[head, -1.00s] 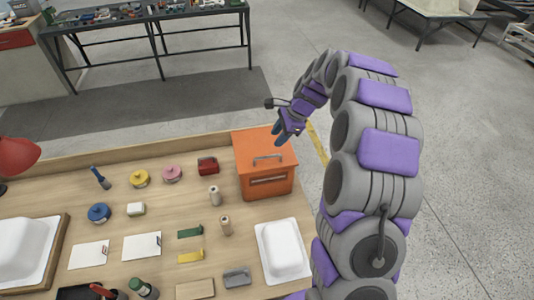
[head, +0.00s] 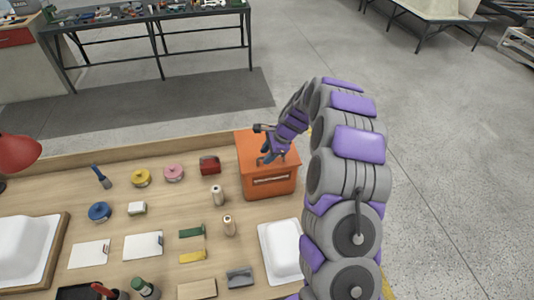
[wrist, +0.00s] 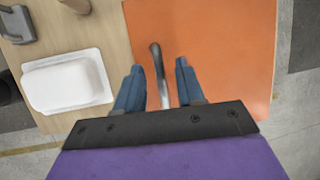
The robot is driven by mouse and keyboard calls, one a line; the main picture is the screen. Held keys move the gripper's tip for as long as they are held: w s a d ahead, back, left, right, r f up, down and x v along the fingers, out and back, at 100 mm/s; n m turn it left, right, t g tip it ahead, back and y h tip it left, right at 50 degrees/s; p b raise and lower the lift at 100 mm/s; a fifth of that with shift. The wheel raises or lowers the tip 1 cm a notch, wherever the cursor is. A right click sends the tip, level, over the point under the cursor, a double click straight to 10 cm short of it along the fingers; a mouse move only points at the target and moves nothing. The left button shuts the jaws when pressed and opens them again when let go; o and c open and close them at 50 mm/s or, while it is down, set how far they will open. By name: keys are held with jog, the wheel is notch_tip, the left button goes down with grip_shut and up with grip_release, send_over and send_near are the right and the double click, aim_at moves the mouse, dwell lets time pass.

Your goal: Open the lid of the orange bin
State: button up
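The orange bin (head: 268,185) stands at the right back corner of the wooden workbench, and its flat lid (head: 252,147) is closed. In the wrist view the orange lid (wrist: 225,45) fills the right half. A metal bar handle (wrist: 158,65) on the lid lies between the two blue fingers of my gripper (wrist: 158,82). The fingers are apart, one on each side of the handle, with gaps visible. In the head view my gripper (head: 268,158) is over the lid and hides most of the handle. I cannot tell whether the fingers touch the lid.
A white tub shell (head: 280,250) lies on the bench in front of the bin. A red block (head: 210,166) and several tape rolls, spools and tools lie to the left. Free floor lies right of the bench; a dark table (head: 150,20) stands behind.

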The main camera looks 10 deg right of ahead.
jog(key=d, duration=0.2)
jog(key=shift+d, duration=0.4)
jog(key=c, duration=0.3)
jog(key=shift+d, duration=0.2)
jog(key=c, duration=0.3)
jog(key=shift+a, duration=0.95)
grip_shut()
jog(key=shift+d, duration=0.15)
jog(key=shift+r, duration=0.15)
